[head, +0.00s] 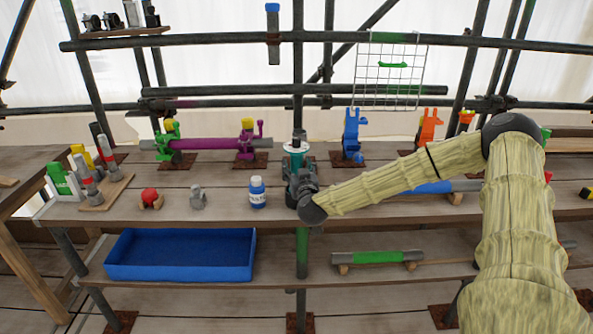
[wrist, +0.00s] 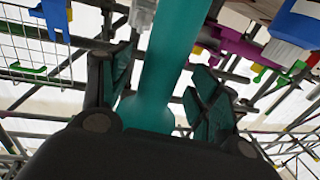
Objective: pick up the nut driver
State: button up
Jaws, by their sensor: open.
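A teal upright shaft (head: 296,160) with a dark and white top stands on the bench behind my gripper; I take it for the nut driver, though its shape is partly hidden. In the wrist view the teal shaft (wrist: 168,65) runs between the two fingers and widens toward the palm. My gripper (wrist: 157,82) is open, with one finger on each side of the shaft and visible gaps. In the head view my gripper (head: 298,178) is low over the bench, in front of the teal thing and hiding its lower part.
A blue-and-white bottle (head: 257,192) stands just left of my gripper. A grey fitting (head: 197,197) and a red-topped piece (head: 150,198) are farther left. A blue clamp (head: 352,135) stands behind to the right. A blue rod (head: 433,187) lies behind my arm. A blue tray (head: 180,272) is below.

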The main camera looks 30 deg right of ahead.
jog(key=shift+x, duration=1)
grip_shut()
jog(key=shift+r, duration=0.1)
